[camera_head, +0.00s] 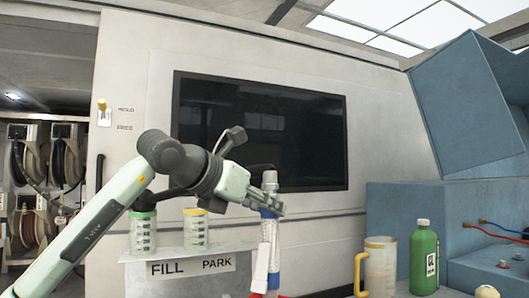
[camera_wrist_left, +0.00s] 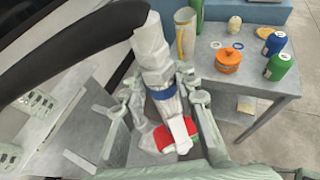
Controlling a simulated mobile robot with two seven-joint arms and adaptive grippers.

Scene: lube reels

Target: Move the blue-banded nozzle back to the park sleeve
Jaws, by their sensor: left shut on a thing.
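The nozzle (camera_head: 269,232) is pale and ribbed with a blue band; it hangs upright in my left gripper (camera_head: 266,203), right of the labelled stand. In the left wrist view the blue-banded nozzle (camera_wrist_left: 159,93) sits between the fingers of my left gripper (camera_wrist_left: 163,100), and a dark hose runs above it. The stand (camera_head: 138,280) carries FILL and PARK labels. A yellow-rimmed clear sleeve (camera_head: 195,232) stands near PARK; a green-rimmed one (camera_head: 143,235) stands above FILL. The nozzle is clear of both. My right gripper is out of view.
A clear pitcher (camera_head: 379,268) with a yellow handle and a green bottle (camera_head: 424,258) stand to the right. A dark screen (camera_head: 260,130) is on the wall behind.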

